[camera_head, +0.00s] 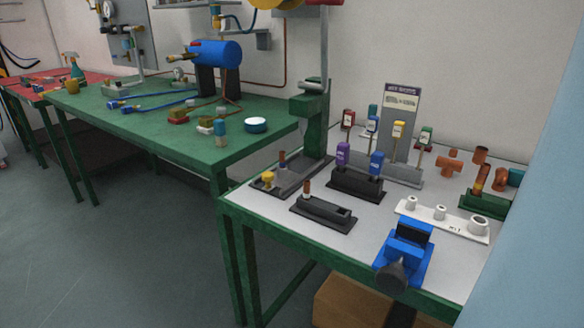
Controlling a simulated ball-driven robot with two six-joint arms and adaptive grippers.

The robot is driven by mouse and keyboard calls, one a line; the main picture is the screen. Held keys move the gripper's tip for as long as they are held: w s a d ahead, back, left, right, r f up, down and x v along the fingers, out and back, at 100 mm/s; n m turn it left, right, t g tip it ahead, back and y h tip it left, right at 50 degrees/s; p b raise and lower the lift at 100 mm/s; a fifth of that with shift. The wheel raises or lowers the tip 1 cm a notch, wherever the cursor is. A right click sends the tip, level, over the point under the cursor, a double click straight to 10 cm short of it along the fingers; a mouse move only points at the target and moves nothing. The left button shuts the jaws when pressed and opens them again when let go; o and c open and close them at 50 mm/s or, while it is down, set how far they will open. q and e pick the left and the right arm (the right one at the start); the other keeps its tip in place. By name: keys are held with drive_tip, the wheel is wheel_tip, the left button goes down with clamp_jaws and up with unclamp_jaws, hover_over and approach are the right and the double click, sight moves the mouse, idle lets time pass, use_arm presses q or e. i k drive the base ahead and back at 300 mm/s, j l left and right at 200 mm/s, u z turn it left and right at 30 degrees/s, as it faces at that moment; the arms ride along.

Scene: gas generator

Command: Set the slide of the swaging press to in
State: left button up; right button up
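No label marks the swaging press, so I cannot tell for certain which tool it is. One candidate is a low black slotted block (325,213) near the front left of the grey-topped table, with a copper-brown upright peg (307,189) at its left end. Behind it, a dark flat base (292,179) carries a yellow knob (268,179) and another brown peg (282,158). A dark green upright column (312,118) stands at its back end. The slide's position cannot be read at this size. Neither of my grippers is in view.
A blue vise-like tool (405,250) stands at the table's front edge. Colored tagged tools stand in black (355,188) and grey racks; a white tray (442,220) and copper fittings lie right. A pale blue surface (535,220) blocks the right side. Floor at left is clear.

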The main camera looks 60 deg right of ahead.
sight(281, 178)
drive_tip(key=z, duration=1.7)
